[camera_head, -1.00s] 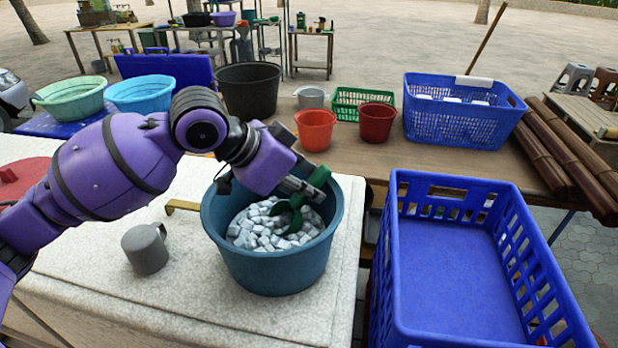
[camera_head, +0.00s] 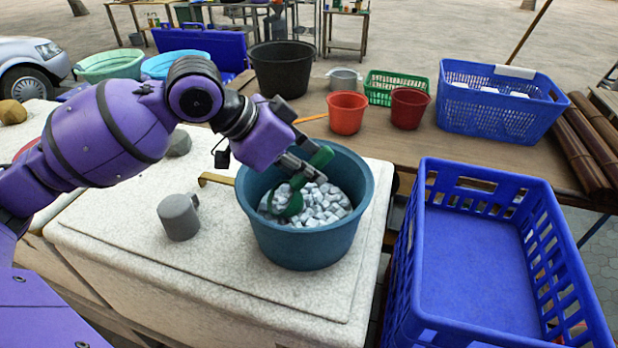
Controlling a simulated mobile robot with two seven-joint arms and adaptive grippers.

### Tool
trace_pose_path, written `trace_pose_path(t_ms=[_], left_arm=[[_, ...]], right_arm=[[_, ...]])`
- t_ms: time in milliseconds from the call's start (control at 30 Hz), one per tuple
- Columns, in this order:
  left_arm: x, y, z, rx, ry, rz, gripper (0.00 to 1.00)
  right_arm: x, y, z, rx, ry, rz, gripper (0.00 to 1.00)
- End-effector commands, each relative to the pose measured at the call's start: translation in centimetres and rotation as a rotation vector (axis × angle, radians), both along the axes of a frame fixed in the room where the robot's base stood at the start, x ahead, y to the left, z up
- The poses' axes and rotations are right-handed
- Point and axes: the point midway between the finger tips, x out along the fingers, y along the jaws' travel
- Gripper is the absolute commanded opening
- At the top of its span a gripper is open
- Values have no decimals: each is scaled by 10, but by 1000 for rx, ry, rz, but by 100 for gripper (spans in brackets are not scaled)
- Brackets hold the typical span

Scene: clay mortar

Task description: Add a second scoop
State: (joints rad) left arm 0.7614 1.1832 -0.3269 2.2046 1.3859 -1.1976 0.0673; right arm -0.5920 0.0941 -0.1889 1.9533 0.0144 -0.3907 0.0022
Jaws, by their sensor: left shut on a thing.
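A teal tub (camera_head: 305,243) stands on the white stone-like chest top (camera_head: 140,235) and holds many pale grey cubes (camera_head: 325,203). My left gripper (camera_head: 303,166) is shut on a green scoop (camera_head: 290,200). The scoop is tilted inside the tub, with its bowl at the left part of the cubes and its handle up by the rim. Whether the bowl holds any cubes is hard to tell. A grey mug (camera_head: 179,217) stands on the chest top, left of the tub. My right gripper is not in view.
A large blue crate (camera_head: 470,260), empty, stands right of the chest. Behind are a red-orange bucket (camera_head: 346,113), a dark red bucket (camera_head: 409,108), a green basket (camera_head: 385,90), a black tub (camera_head: 281,70) and a blue basket (camera_head: 500,105). The chest top's front is clear.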

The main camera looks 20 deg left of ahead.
Motion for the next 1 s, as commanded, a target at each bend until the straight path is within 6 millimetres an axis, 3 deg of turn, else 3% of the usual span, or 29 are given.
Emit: trace_pose_path(t_ms=[33, 433, 700, 1000], left_arm=[[0, 0, 13, -1, -10, -1, 0], [-1, -1, 57, -2, -11, -1, 0], [1, -1, 79, 2, 1, -1, 0], [11, -16, 95, 182, 134, -4, 0]], right_arm=[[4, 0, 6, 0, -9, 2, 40], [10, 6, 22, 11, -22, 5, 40], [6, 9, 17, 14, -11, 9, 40], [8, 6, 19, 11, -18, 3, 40]])
